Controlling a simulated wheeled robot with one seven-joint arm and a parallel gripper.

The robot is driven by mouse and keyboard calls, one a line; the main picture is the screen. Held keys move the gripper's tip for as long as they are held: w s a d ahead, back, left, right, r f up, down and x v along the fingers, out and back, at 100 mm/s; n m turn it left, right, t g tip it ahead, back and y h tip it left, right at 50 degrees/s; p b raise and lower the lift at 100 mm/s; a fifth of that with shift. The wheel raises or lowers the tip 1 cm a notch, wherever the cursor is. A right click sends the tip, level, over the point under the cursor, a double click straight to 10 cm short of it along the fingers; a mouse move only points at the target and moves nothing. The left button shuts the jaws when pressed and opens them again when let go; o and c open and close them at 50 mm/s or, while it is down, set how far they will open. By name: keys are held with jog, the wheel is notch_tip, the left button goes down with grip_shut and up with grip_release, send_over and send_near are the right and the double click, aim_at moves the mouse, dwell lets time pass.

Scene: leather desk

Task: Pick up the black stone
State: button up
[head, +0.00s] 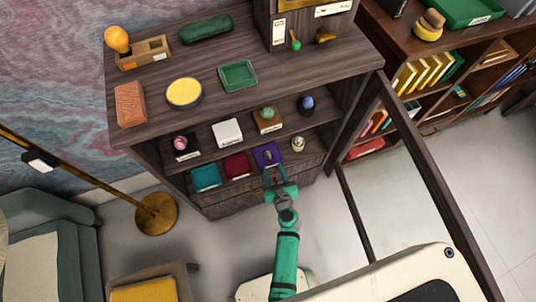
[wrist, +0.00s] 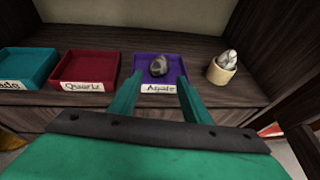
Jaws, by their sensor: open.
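A dark grey-black stone (wrist: 158,66) sits in a purple tray (wrist: 176,76) labelled "Agate" on a shelf. The stone also shows in the head view (head: 268,155), small, in the purple tray (head: 259,159). My gripper (wrist: 159,82) is open and empty. Its two green fingers point toward the tray's front, one to each side of the label, with the stone beyond and between them. In the head view my gripper (head: 275,170) is at the shelf's front edge, just before the purple tray. The gap between fingertips and stone is hard to judge.
Left of the purple tray stand a red tray (wrist: 92,68) labelled "Quartz" and a teal tray (wrist: 24,66). To its right is a tan cup (wrist: 222,73) holding a pale stone (wrist: 228,58). The cabinet's side wall (wrist: 270,55) closes the right. A shelf board lies above.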

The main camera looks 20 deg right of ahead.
aim_at(269, 158)
jog(key=x, duration=0.3)
jog(key=shift+a, duration=0.2)
jog(key=shift+w+d+f, duration=0.15)
jog(key=shift+w+d, duration=0.1)
jog(key=shift+w, duration=0.1)
jog(key=x, duration=0.3)
jog(key=shift+d, duration=0.15)
jog(key=shift+w+f, duration=0.3)
jog(key=shift+w, duration=0.3)
jog(key=c, duration=0.9)
jog(key=shift+o, duration=0.2)
jog(key=shift+r, duration=0.15)
